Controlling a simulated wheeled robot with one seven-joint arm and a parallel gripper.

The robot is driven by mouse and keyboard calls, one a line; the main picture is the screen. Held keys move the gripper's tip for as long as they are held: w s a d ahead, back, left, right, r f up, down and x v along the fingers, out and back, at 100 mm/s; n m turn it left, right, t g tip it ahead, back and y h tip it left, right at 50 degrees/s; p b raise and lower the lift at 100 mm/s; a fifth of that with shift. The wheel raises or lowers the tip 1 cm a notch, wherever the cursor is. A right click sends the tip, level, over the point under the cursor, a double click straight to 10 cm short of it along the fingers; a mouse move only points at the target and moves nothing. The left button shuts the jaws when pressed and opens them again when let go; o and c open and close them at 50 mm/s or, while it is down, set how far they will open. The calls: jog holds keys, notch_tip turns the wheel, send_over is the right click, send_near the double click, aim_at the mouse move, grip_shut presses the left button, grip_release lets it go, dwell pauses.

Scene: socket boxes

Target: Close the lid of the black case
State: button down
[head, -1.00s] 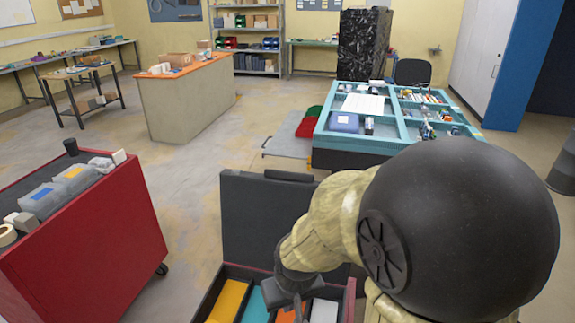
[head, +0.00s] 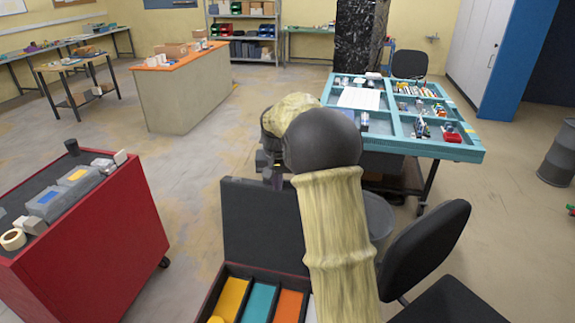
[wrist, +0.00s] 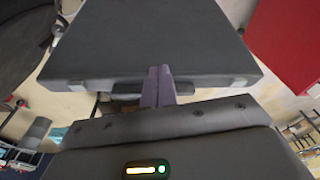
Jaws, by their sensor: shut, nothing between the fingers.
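The black case's lid (head: 258,232) stands upright in the head view, at the far side of its open base. The base (head: 212,288) holds yellow, teal and orange compartments, and my arm covers its right part. My arm reaches over the case, with its wrist beyond the lid. In the wrist view the lid (wrist: 150,40) is a broad dark panel with a handle and latches along its edge. My gripper (wrist: 159,72) is shut and empty, its fingers overlapping that edge by the handle. I cannot tell whether they touch it.
A red cart (head: 100,235) with boxes and tape stands at the left. A teal-framed table (head: 400,145) with sorted parts is beyond the case. A black chair (head: 430,245) is close on the right. Open floor lies between the cart and the case.

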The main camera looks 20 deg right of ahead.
jog(key=w+d+r+m+p, duration=0.3)
jog(key=w+d+r+p, duration=0.3)
jog(key=w, duration=0.3)
jog(key=shift+g, duration=0.3)
jog(key=f+p, duration=0.1)
jog(key=f, duration=0.2)
jog(key=s+f+p, duration=0.1)
jog(key=f+p, duration=0.1)
jog(key=f, duration=0.1)
jog(key=s+f+p, duration=0.1)
jog(key=f, duration=0.2)
jog(key=shift+a, duration=0.15)
jog(key=shift+a, duration=0.15)
dwell(0.4)
jog(key=shift+s+f+h, duration=0.1)
jog(key=shift+h, duration=0.2)
